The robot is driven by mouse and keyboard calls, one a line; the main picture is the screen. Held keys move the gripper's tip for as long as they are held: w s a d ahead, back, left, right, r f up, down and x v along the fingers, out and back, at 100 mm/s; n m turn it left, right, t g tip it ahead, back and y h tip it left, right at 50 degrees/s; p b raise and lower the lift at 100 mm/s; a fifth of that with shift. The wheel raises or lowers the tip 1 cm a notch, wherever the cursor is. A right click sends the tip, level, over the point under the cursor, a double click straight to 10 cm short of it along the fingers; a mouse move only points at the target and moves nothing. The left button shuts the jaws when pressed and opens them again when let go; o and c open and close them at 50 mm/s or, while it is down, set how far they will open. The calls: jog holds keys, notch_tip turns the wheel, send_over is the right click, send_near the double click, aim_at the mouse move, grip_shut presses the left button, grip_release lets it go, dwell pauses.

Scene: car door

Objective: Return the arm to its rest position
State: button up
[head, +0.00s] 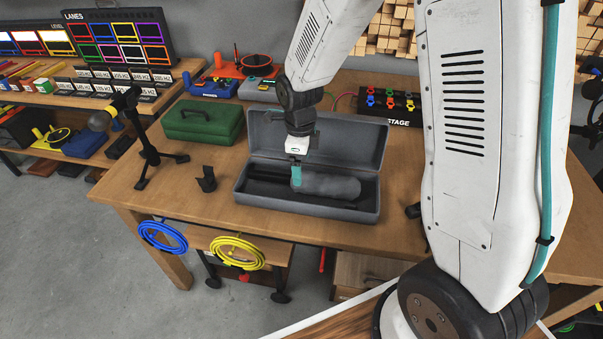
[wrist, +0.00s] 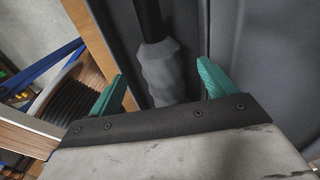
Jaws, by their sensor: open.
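My gripper (head: 296,176) is at the end of my white arm, low over the open grey case (head: 300,213) on the workbench. Its teal fingers are spread apart in the wrist view (wrist: 163,78), with nothing held between them. A grey, lumpy object (head: 332,187) with a dark rod lies in the case. It also shows in the wrist view (wrist: 160,72), between and beyond the fingertips. I cannot tell whether the fingers touch it. The case lid stands open at the back.
A green case (head: 203,122) and a black holder (head: 206,179) stand left of the grey case. A small black tripod (head: 150,150) is further left. A STAGE box (head: 388,105) is behind. Blue (head: 162,237) and yellow cable coils (head: 238,252) hang at the front edge.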

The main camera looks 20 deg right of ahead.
jog(key=shift+r, duration=0.75)
jog(key=shift+s+n, duration=0.15)
jog(key=shift+n, duration=0.65)
jog(key=s+d+r+n, duration=0.2)
jog(key=s+r+n, duration=0.8)
jog(key=s, duration=0.3)
jog(key=s+d+r+n+t, duration=0.1)
jog(key=s+r+n, duration=1)
jog(key=s+n, duration=0.2)
jog(key=shift+d+t, duration=0.3)
jog(key=shift+d, duration=0.1)
